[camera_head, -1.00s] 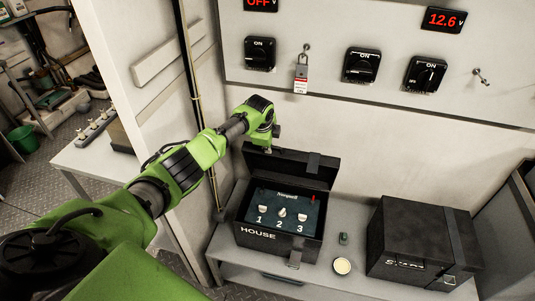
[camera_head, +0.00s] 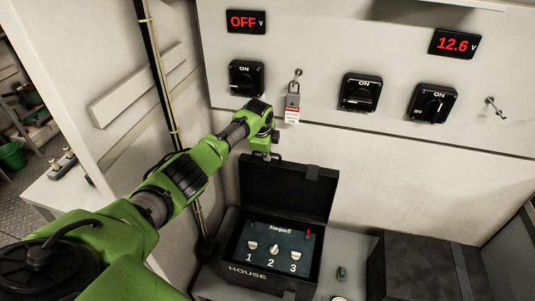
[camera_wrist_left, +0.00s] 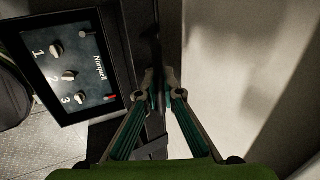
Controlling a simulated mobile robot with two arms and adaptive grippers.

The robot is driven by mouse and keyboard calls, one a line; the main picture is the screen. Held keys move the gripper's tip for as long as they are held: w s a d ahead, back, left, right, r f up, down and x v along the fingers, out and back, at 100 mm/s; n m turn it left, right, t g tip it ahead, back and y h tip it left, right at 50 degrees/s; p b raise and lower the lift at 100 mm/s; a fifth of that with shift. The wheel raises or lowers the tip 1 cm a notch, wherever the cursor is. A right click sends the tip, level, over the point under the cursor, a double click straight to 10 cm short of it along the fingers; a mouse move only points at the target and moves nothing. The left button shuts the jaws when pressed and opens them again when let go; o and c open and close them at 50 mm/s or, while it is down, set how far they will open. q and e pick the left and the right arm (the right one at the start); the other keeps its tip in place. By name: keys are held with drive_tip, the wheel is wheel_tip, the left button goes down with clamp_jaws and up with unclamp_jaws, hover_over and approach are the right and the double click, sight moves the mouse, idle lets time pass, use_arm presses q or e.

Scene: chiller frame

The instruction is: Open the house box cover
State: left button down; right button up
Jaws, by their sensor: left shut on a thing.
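The house box (camera_head: 245,272) is a black box lettered HOUSE on its front. Its cover (camera_head: 287,192) stands raised at the back of the box, so the inside shows. A dark panel (camera_head: 281,242) with three white knobs numbered 1, 2 and 3 lies inside. My left gripper (camera_head: 267,155) is at the top edge of the raised cover, left of its middle. In the left wrist view, its fingers (camera_wrist_left: 158,82) are closed on the dark cover edge, beside the numbered panel (camera_wrist_left: 72,62). My right gripper is not seen.
A second black box (camera_head: 415,270) stands closed to the right on the shelf. A small green item (camera_head: 341,273) sits between the boxes. A wall panel above holds black rotary switches (camera_head: 361,92) and a hanging padlock (camera_head: 293,97). A side wall stands close left of my arm.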

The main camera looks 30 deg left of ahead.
use_arm(q)
drive_tip(key=shift+a+r, duration=0.1)
drive_tip(key=shift+r, duration=0.05)
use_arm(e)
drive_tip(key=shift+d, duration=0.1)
use_arm(q)
drive_tip(key=c, duration=2.5)
unclamp_jaws()
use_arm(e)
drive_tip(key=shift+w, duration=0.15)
use_arm(q)
drive_tip(key=shift+s, duration=0.1)
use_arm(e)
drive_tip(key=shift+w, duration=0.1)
use_arm(q)
drive_tip(key=v, duration=1.2)
